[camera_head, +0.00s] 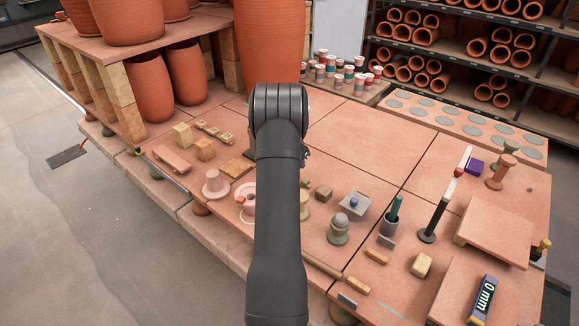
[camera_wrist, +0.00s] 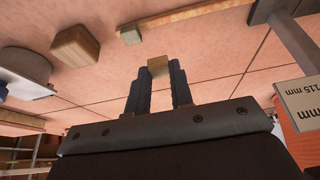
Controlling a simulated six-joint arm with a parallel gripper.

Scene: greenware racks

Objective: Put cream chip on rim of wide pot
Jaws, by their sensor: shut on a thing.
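In the wrist view my gripper (camera_wrist: 159,75) is shut on a small tan-cream chip (camera_wrist: 158,63), held between the fingertips above the terracotta-coloured slab. In the head view my arm hides the gripper and the chip. Large terracotta pots stand at the back left; the broadest in sight is a pot (camera_head: 128,18) on the raised shelf, its rim out of frame. A tall ribbed pot (camera_head: 270,48) stands behind my arm, its rim also cut off. I cannot tell which one is the wide pot.
Two more pots (camera_head: 151,92) stand under the raised shelf. Striped jars (camera_head: 340,72) stand at the back. The wrist view shows a wooden block (camera_wrist: 75,46) and a 115 mm label (camera_wrist: 299,102).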

